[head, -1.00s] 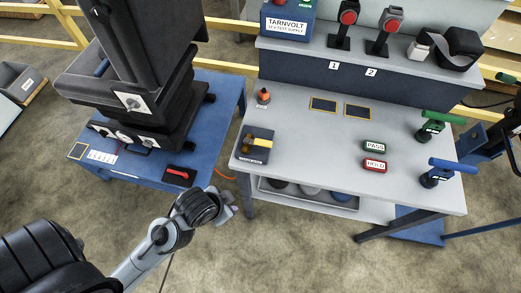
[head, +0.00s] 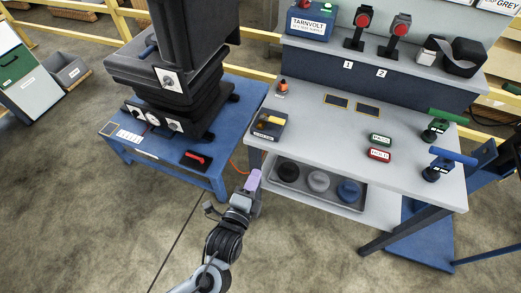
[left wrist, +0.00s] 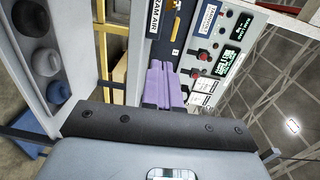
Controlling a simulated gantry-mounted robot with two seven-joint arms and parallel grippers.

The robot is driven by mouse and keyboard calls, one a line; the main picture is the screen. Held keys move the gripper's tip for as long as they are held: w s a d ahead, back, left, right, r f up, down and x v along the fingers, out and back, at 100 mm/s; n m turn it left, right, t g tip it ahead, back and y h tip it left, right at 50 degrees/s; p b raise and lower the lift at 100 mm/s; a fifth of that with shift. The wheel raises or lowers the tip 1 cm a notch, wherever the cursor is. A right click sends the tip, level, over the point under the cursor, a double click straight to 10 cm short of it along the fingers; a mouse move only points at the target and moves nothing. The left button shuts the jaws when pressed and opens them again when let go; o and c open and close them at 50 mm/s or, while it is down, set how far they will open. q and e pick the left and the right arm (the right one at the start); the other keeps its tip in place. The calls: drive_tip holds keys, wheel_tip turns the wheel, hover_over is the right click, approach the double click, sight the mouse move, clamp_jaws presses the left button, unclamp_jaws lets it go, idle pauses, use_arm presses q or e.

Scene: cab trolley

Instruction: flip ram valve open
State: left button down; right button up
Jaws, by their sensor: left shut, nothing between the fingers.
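The ram valve (head: 269,125) is a dark box with a yellow lever at the near left corner of the grey bench. In the left wrist view its dark plate (left wrist: 168,35) carries the label RAM AIR, with the yellow lever (left wrist: 175,50) just beyond my fingertips. My left gripper (head: 253,180) has purple fingers, closed together and empty. It is below and in front of the bench corner, apart from the valve in the head view. The fingers also show in the left wrist view (left wrist: 161,84). My right gripper is not in view.
The grey bench (head: 330,140) carries an orange-topped knob (head: 282,88), green and red labelled blocks, and green and blue handles at right. Its lower shelf holds a tray of round pieces (head: 319,181). A blue table (head: 205,170) with black equipment stands to the left.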

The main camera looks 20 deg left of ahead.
use_arm(q)
drive_tip(key=w+a+r, duration=0.1)
drive_tip(key=w+r, duration=0.2)
drive_tip(key=b, duration=0.5)
approach(277, 122)
drive_tip(key=shift+t, duration=0.3)
drive_tip(key=w, duration=0.3)
drive_tip(key=w+f, duration=0.1)
drive_tip(key=w, duration=0.1)
drive_tip(key=shift+w+a, duration=0.15)
drive_tip(key=shift+a, duration=0.15)
drive_tip(key=shift+w+r+b, duration=0.1)
drive_tip(key=shift+w+b, duration=0.2)
drive_tip(key=shift+w, duration=0.4)
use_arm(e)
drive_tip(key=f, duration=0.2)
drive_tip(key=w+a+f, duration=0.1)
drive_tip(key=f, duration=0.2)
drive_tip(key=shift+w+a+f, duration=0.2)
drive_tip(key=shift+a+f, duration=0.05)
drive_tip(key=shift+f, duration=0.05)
use_arm(q)
drive_tip(key=shift+a, duration=0.1)
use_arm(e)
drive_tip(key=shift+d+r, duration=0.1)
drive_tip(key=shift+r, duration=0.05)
